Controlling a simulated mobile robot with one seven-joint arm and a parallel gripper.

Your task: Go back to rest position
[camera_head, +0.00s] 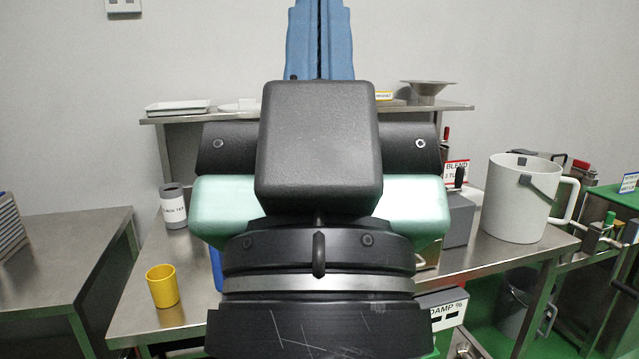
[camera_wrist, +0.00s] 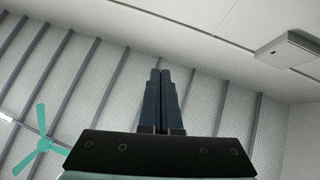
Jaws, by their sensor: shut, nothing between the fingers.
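My gripper (camera_wrist: 160,75) shows in the wrist view with its two dark fingers side by side, shut and empty. In the head view my gripper (camera_head: 320,40) shows at the top centre as blue-grey fingers pointing up against the wall. The fingers are together with only a thin dark line between them. My own wrist and arm fill the middle of the head view and hide the centre of the bench.
A steel bench (camera_head: 140,290) holds a yellow cup (camera_head: 162,286), a grey labelled canister (camera_head: 173,206) and a large white jug (camera_head: 518,198). A raised shelf (camera_head: 160,120) carries trays and a funnel (camera_head: 428,90). Another steel table (camera_head: 60,260) stands left, across a gap.

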